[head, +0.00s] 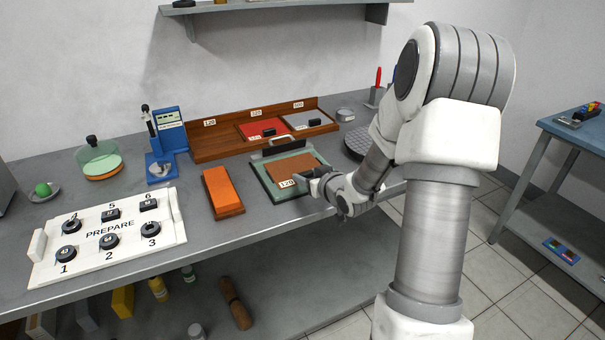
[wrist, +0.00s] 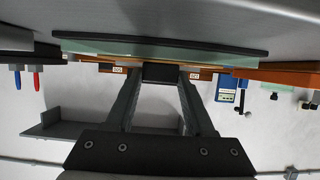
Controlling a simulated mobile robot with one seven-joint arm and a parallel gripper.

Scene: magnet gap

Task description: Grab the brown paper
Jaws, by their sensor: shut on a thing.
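The brown paper (head: 293,175) is a flat sheet marked 120. It lies on a pale green board (head: 262,175) with a metal clip (head: 276,147) at its back edge. My gripper (head: 315,174) is low at the right side of the paper. In the wrist view my gripper (wrist: 160,76) is shut on a small dark block (wrist: 160,72), like the blocks on the other sheets. The head view does not show clearly how that block joins the paper. The board's green edge (wrist: 200,52) runs close above the fingertips in the wrist view.
An orange block (head: 222,192) lies left of the board. Behind it a wooden rack (head: 215,143) holds a red sheet (head: 254,128) and a pale sheet. A white tray (head: 110,262) with several dark weights is at the left. A round dark plate (head: 356,143) sits behind my wrist.

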